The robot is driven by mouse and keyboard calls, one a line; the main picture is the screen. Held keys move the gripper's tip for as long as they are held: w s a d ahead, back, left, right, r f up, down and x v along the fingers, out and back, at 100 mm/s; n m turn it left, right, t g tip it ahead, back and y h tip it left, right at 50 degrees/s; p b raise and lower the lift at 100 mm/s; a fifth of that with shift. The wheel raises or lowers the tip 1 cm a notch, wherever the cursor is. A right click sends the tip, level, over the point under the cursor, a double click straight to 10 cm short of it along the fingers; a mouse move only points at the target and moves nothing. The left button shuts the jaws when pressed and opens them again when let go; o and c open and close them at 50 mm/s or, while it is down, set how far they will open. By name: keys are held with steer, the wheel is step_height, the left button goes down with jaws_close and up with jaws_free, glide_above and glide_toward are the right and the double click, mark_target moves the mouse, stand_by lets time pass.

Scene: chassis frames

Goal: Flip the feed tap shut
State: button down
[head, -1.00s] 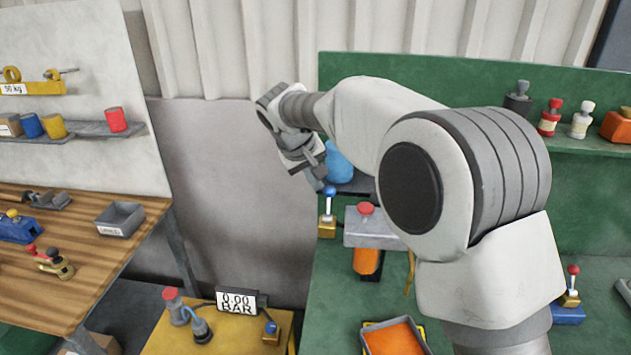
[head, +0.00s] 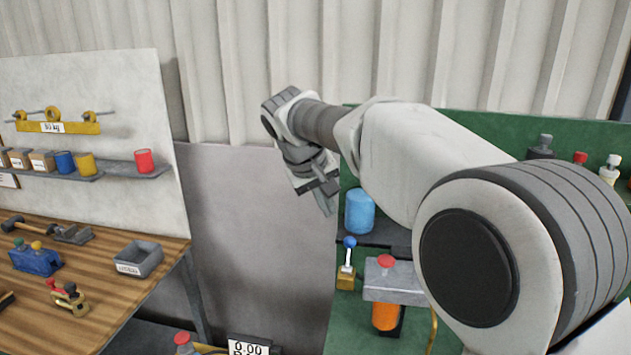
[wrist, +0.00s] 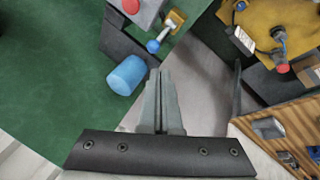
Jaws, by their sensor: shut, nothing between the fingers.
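My gripper (head: 329,208) is shut and empty, pointing down, above and a little left of this tap in the head view. In the wrist view my gripper's fingers (wrist: 159,76) lie together, apart from the tap.
A grey box with a red button (head: 387,261) is right of the tap. A wooden bench (head: 130,290) with small valves and a grey tray (head: 139,259) is at left. A gap separates the benches.

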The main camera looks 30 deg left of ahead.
steer(key=v, duration=0.9)
steer(key=s+d+m, duration=0.3)
steer(key=d+m, duration=0.1)
steer(key=d, duration=2.1)
steer(key=s+d+f+m+b, duration=0.1)
steer(key=s+d+f+m, duration=0.4)
steer(key=s+d+f, duration=0.8)
steer(key=s+d, duration=0.2)
steer(key=d, duration=0.2)
steer(key=shift+y+b, duration=0.3)
steer(key=shift+b, duration=0.05)
steer(key=shift+s+f, duration=0.1)
steer(key=shift+s, duration=0.05)
